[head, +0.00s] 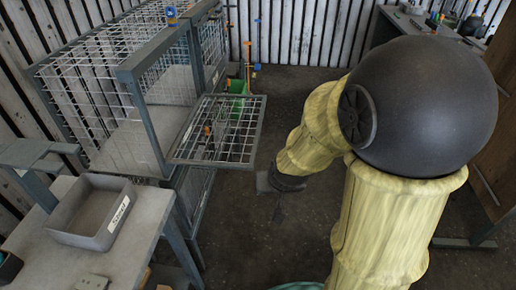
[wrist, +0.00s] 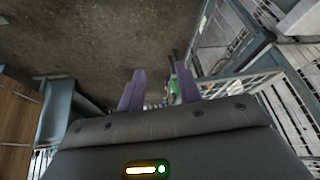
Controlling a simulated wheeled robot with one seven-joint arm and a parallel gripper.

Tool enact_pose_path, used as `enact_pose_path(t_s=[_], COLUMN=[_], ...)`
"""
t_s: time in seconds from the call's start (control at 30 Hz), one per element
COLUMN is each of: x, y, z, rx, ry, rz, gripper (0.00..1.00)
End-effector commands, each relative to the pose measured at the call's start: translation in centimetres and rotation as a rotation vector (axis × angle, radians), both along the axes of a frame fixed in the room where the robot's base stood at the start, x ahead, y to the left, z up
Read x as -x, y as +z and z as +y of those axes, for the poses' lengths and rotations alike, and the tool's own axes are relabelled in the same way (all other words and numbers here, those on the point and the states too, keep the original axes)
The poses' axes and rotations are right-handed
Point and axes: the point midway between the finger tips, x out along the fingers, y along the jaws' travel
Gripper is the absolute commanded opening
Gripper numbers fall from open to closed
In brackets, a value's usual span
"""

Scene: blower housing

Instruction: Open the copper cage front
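A grey wire cage (head: 88,75) stands on the left in the head view; no copper colour or readable label shows on it. A wire mesh front panel (head: 240,135) sticks out nearly level from its right side, and the opening above it is clear. My gripper (wrist: 160,92) has two purple fingers spread apart in the wrist view, with nothing seen between them. In the head view its dark end is low, right of the panel and apart from it, partly hidden by my arm. Cage framework shows at the right of the wrist view.
A grey table (head: 120,249) with a labelled tray (head: 91,212) stands at the lower left. A lower mesh unit (head: 194,196) is under the panel. A green bin (head: 238,87) is behind the panel. A bench (head: 405,20) stands at the back right. Bare floor lies right of the cage.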

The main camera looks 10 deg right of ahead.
Motion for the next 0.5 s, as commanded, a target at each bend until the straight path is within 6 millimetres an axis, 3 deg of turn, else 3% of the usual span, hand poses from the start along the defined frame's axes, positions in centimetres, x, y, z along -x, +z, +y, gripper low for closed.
enact_pose_path(t_s=[0.03,0.3,0.5], x=[-1.4,-8.6,-12.9], y=[-3.1,-9.4,-13.5], z=[0.4,1.6,2.1], rx=[-0.008,-0.035,-0.036], ry=[-0.012,-0.101,-0.171], rz=[-0.045,-0.317,-0.521], gripper=[0.34,0.34,0.34])
